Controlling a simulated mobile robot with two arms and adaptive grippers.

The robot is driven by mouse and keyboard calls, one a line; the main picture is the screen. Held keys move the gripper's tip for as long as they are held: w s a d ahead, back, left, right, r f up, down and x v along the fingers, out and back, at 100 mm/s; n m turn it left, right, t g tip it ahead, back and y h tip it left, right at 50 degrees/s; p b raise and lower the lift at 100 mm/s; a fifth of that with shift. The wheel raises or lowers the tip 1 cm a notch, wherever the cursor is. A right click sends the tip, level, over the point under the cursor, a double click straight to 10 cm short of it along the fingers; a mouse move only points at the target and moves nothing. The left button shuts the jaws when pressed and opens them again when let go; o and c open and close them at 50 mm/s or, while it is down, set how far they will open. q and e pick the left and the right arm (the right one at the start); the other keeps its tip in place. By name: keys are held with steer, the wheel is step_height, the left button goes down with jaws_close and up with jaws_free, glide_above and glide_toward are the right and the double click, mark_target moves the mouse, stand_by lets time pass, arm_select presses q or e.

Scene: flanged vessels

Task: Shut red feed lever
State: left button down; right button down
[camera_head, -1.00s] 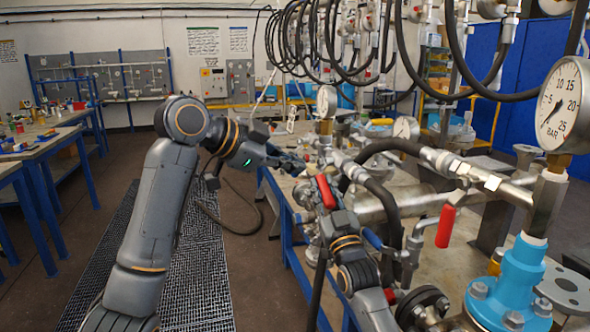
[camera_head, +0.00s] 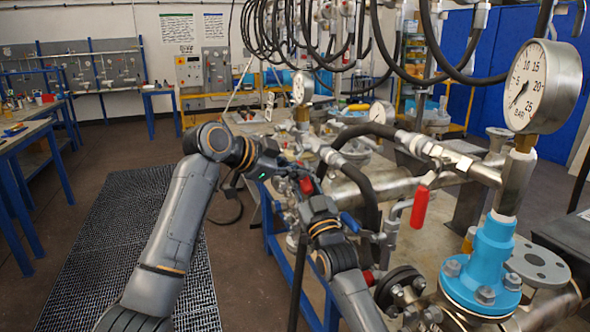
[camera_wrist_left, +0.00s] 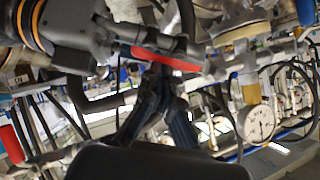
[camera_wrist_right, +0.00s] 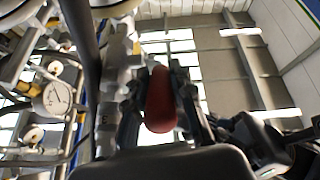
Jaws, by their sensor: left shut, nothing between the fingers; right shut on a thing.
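The red lever (camera_head: 307,185) is on the pipework at the near end of the bench. My right gripper (camera_head: 309,192) is shut on it; the right wrist view shows the red grip (camera_wrist_right: 160,100) between the fingers. In the left wrist view the lever (camera_wrist_left: 165,60) is a long red strip, partly covered by my right gripper (camera_wrist_left: 150,42). My left gripper (camera_head: 288,168) is shut and empty, close beside the lever; its closed fingers (camera_wrist_left: 163,95) show just below the lever in the left wrist view. The lever's pivot is mostly hidden.
A second red-handled lever (camera_head: 420,207) hangs to the right, near a blue flanged vessel (camera_head: 485,265) with a large gauge (camera_head: 543,87). Black hoses (camera_head: 365,135) arch over the pipework. Open floor grating (camera_head: 120,225) lies left of the bench.

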arm_select(q)
steer(key=shift+w+a+f, duration=0.1)
steer(key=shift+w+f, duration=0.2)
steer(key=shift+f, duration=0.45)
arm_select(e)
steer(key=c, duration=1.1)
jaws_free()
